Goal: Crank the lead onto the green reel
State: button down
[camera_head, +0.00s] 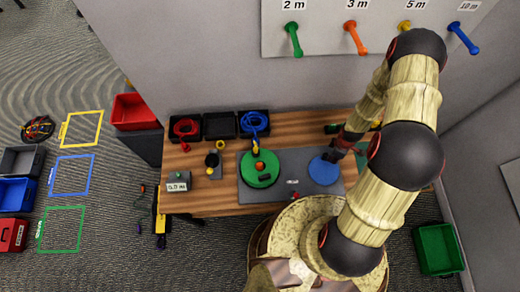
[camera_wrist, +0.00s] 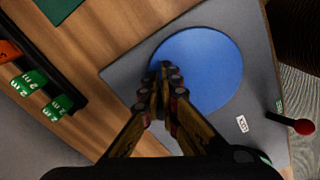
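The green reel (camera_head: 274,174) lies flat at the left of a grey board (camera_head: 300,199) on the wooden table. It has an orange knob near its middle and a dark piece on its face; a yellow and dark part stands at its back edge. I cannot make out any lead wound on it. A blue disc (camera_head: 322,173) lies at the board's right and shows in the wrist view (camera_wrist: 215,70). My gripper (camera_wrist: 165,72) is over the blue disc, its fingertips together, with nothing visible between them.
Black bins at the table's back hold a red coil (camera_head: 186,126) and a blue coil (camera_head: 254,122); the middle bin (camera_head: 219,126) looks empty. A red-knobbed lever (camera_wrist: 303,127) is at the board's edge. A small display box (camera_head: 178,187) sits at front left. Coloured pegs (camera_head: 357,40) project from the wall.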

jog(key=shift+w+a, duration=0.1)
jog(key=shift+w, duration=0.25)
notch_tip(320, 180, up, 7)
jog(key=p, duration=0.6)
jog(key=shift+s, duration=0.15)
dwell(0.5)
